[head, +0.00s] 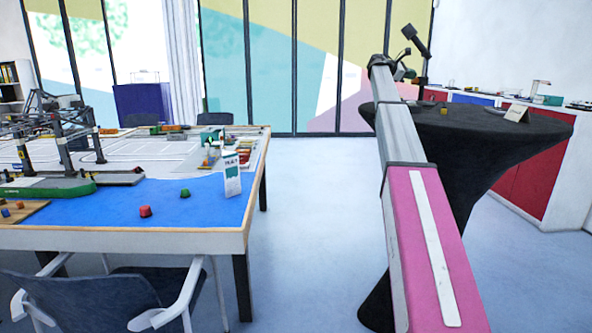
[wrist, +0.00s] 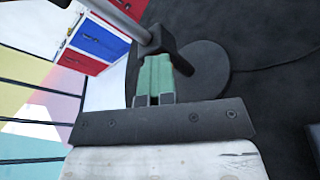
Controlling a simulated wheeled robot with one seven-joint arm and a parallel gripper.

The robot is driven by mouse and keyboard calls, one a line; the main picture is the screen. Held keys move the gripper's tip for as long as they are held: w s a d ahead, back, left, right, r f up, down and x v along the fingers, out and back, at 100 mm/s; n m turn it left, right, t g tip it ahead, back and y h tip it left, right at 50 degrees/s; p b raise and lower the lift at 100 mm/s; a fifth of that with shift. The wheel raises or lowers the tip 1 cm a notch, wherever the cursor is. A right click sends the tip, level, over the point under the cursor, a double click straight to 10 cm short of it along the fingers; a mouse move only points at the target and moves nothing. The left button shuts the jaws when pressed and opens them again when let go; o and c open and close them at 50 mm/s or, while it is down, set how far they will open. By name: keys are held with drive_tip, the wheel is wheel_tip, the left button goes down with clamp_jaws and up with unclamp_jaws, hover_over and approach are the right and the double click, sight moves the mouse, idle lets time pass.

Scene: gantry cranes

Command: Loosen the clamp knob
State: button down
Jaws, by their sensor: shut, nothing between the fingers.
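In the wrist view my gripper (wrist: 156,62) has green fingers that are closed together. Their tips are at a black clamp block (wrist: 170,42) on a grey pole (wrist: 122,22); I cannot tell if they touch it. A dark part of the clamp shows just right of the fingers; the knob itself cannot be told apart from it. The pole stands over a round black base (wrist: 202,72). In the head view a black stand with a tilted dark head (head: 415,40) rises behind the end of my arm, where the gripper is small and partly hidden.
A round table with a black cloth (head: 510,130) carries the stand, a small yellow block (head: 443,111) and a card (head: 516,113). A cable lies on the cloth. A white counter (head: 570,180) is behind. At left is a table with a blue surface (head: 110,215) and crane models; clear floor lies between.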

drive_tip(key=shift+w+d+r, duration=0.5)
drive_tip(key=shift+w, duration=0.35)
drive_tip(key=shift+r, duration=0.2)
drive_tip(key=a, duration=0.6)
drive_tip(key=shift+s+a, duration=0.15)
drive_tip(key=shift+s, duration=0.2)
drive_tip(key=shift+s+a+f, duration=0.1)
drive_tip(key=shift+a+f, duration=0.1)
drive_tip(key=shift+a, duration=0.1)
drive_tip(key=shift+a+f, duration=0.15)
drive_tip(key=shift+a, duration=0.05)
idle(0.3)
